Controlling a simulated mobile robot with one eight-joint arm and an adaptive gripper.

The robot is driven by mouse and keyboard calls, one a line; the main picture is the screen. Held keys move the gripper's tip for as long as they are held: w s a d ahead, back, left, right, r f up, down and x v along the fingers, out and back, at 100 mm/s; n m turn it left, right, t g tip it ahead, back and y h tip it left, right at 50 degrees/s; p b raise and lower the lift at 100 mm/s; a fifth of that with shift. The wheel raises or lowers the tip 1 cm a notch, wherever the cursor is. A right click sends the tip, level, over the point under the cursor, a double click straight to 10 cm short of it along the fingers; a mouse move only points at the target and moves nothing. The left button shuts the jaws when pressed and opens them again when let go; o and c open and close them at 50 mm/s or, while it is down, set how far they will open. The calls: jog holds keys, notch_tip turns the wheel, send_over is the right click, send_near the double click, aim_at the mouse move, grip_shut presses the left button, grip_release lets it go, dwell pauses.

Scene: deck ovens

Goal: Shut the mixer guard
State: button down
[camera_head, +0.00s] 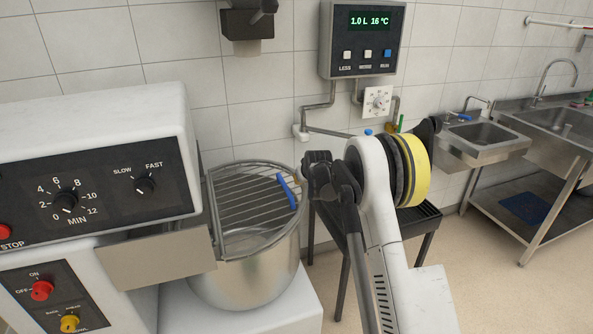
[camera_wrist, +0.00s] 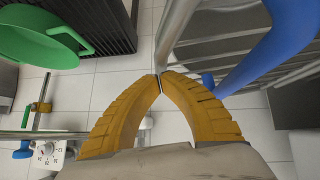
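The mixer guard (camera_head: 245,200) is a grey wire grid in a round rim over the steel mixer bowl (camera_head: 245,285). A blue handle (camera_head: 287,191) sits at the guard's right side. My gripper (camera_head: 318,178) is just right of the guard, its fingertips hard to make out there. In the wrist view my gripper (camera_wrist: 160,82) has its yellow fingers shut tip to tip, with nothing seen between them. A grey rim tube and the blue handle (camera_wrist: 260,55) are close beyond the tips.
The mixer's control panel (camera_head: 95,190) is on the left. A dark slatted stand (camera_head: 428,215) is behind my arm; a green pan (camera_wrist: 35,40) shows beside dark slats in the wrist view. A water meter (camera_head: 362,40) hangs on the wall. Sinks (camera_head: 480,140) are at right, with open floor before them.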

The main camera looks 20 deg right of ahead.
jog(key=f, duration=0.2)
jog(key=f+b, duration=0.1)
jog(key=f, duration=0.2)
jog(key=shift+d+f+b, duration=0.25)
jog(key=shift+f+b, duration=0.1)
jog(key=shift+b, duration=0.05)
jog(key=shift+s, duration=0.1)
